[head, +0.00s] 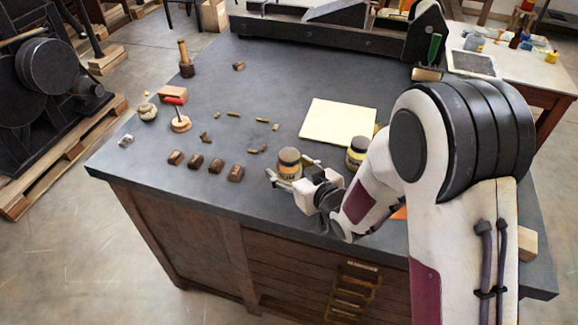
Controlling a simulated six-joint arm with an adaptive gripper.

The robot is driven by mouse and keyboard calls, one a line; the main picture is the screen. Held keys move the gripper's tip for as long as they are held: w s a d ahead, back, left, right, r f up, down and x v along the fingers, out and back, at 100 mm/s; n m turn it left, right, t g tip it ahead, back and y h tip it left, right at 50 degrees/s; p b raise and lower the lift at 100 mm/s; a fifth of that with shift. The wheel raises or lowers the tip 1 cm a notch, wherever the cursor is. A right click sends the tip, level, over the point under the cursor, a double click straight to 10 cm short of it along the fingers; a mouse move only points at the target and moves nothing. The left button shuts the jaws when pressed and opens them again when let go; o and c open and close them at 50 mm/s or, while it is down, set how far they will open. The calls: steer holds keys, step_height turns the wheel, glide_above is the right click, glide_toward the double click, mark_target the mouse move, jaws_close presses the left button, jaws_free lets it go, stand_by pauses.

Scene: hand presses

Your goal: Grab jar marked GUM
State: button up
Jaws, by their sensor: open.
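Two similar small jars with dark lids and pale and yellowish bands stand on the dark bench top in the head view. One jar (289,161) is directly at my gripper (282,179), near the front edge. The other jar (356,153) stands to the right, partly hidden behind my arm. Their labels are too small to read, so I cannot tell which is marked GUM. My gripper is open, with its fingers low at the near side of the left jar. I cannot tell whether the fingers touch it or reach around it.
A pale paper sheet (338,121) lies behind the jars. Several brown blocks (195,162) and small brass-coloured pieces (234,114) lie to the left. A red-handled tool (179,115) stands further left. A long dark press (320,30) spans the back.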

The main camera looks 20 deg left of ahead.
steer(key=shift+w+a+f, duration=0.2)
steer(key=shift+w+a, duration=0.05)
steer(key=shift+w, duration=0.05)
stand_by(0.4)
steer(key=c, duration=1.4)
